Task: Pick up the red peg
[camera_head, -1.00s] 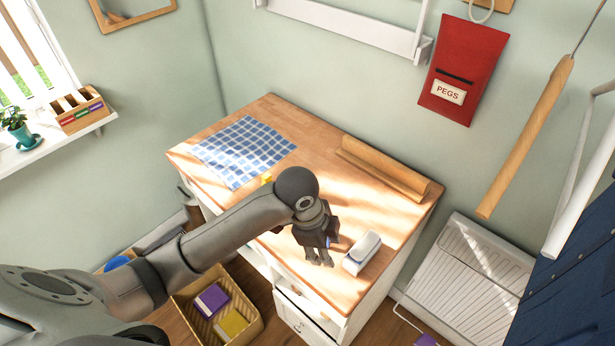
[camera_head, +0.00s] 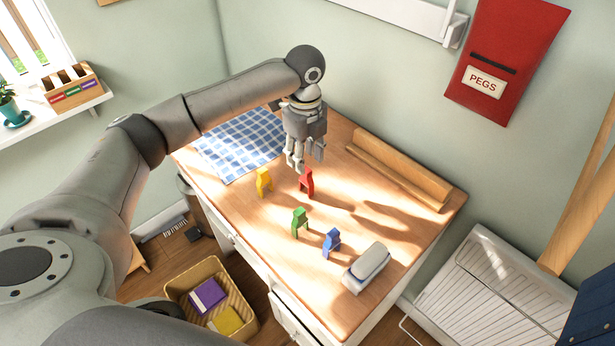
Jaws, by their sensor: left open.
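The red peg (camera_head: 307,182) stands on the wooden worktop (camera_head: 262,220), near the corner of the blue checked cloth (camera_head: 240,142). My left gripper (camera_head: 305,164) points down just above and behind the red peg, its fingers apart and nothing between them. I cannot tell whether a fingertip touches the peg. A yellow peg (camera_head: 264,181) stands to the left of the red one. A green peg (camera_head: 299,222) and a blue peg (camera_head: 331,242) stand nearer the front edge. My right gripper is not in view.
A white and grey block-like object (camera_head: 367,267) sits at the worktop's front right. A long wooden piece (camera_head: 400,172) lies along the back edge. A red pouch marked PEGS (camera_head: 505,55) hangs on the wall. A basket (camera_head: 181,290) stands on the floor.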

